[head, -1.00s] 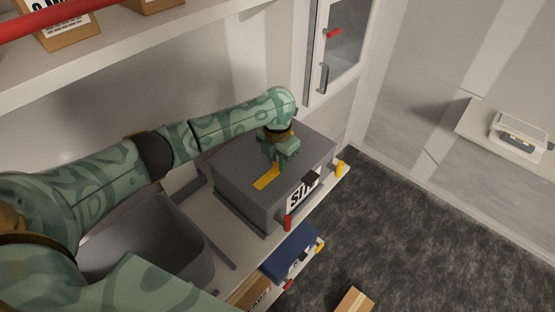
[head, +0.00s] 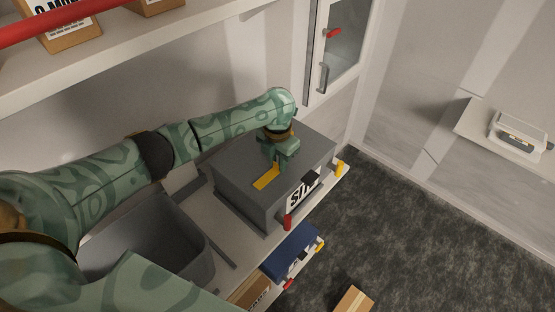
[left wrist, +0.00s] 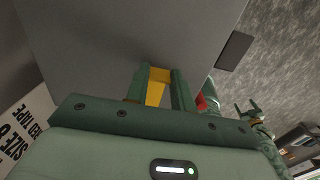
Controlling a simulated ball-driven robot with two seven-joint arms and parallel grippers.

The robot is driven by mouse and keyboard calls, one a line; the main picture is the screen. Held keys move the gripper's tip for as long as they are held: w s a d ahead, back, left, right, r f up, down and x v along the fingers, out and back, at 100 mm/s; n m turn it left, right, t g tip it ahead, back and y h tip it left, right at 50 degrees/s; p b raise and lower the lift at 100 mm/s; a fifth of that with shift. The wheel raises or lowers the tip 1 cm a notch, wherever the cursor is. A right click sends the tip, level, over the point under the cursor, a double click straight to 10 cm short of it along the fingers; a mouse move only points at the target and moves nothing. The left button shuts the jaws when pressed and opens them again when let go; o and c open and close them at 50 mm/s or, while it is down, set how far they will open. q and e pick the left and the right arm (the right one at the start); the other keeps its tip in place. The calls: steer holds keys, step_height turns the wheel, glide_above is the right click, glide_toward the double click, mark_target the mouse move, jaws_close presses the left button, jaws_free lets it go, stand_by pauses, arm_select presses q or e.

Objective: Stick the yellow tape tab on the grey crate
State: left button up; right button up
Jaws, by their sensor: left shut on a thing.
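The grey crate (head: 232,172) is a closed box with a white lettered label on its front, standing on a pale shelf. The yellow tape tab (head: 265,179) is a narrow strip at the crate's top, near its front edge. My left gripper (head: 277,164) points down over the crate's top. In the left wrist view its two fingers (left wrist: 158,88) are shut on the yellow tape tab (left wrist: 154,93), with the grey crate's surface (left wrist: 95,35) behind. I cannot tell whether the tab touches the crate. A small green pronged shape (left wrist: 248,112) there looks like my right gripper.
An open grey bin (head: 195,240) stands left of the crate. A blue box (head: 288,250) and a cardboard box (head: 250,290) are lower, in front. Above are a shelf (head: 120,40) and a red bar (head: 45,20). A glass-fronted cabinet (head: 340,50) stands behind.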

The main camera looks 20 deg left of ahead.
arm_select(q)
steer(key=shift+s+f, duration=0.1)
steer(key=o, duration=1)
step_height(320, 180, up, 16)
steer(key=p, duration=0.2)
steer(key=shift+r, duration=0.2)
